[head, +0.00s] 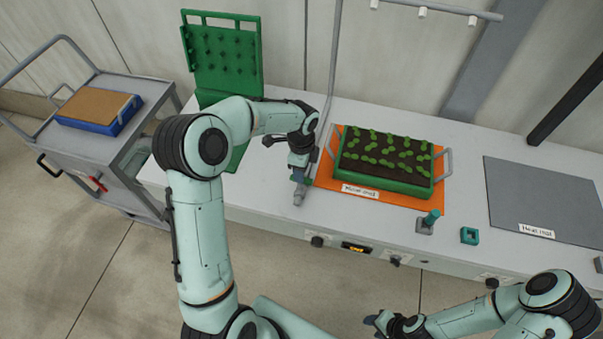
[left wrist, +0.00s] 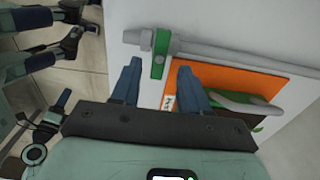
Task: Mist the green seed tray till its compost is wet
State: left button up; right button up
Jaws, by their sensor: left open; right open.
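The green seed tray (head: 385,181), with dark brown compost and rows of green seedlings, sits on the orange mat (head: 420,203) on the bench. A grey pipe with a green valve lever (left wrist: 160,55) lies left of the mat. My left gripper (head: 301,178) is open over the pipe. In the left wrist view its fingers (left wrist: 160,84) stand either side of the lever's lower end; contact cannot be told. My right gripper (head: 372,323) is open and empty in front of the bench.
Spray nozzles (head: 423,12) hang from a grey overhead pipe behind the tray; no spray shows. A grey mat (head: 550,200) lies right. A green pegged panel (head: 222,55) stands at the back left. A trolley (head: 65,145) carries a blue box (head: 95,118).

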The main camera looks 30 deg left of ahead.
pick_arm(q)
notch_tip(320, 180, up, 10)
dwell(0.3)
dwell(0.4)
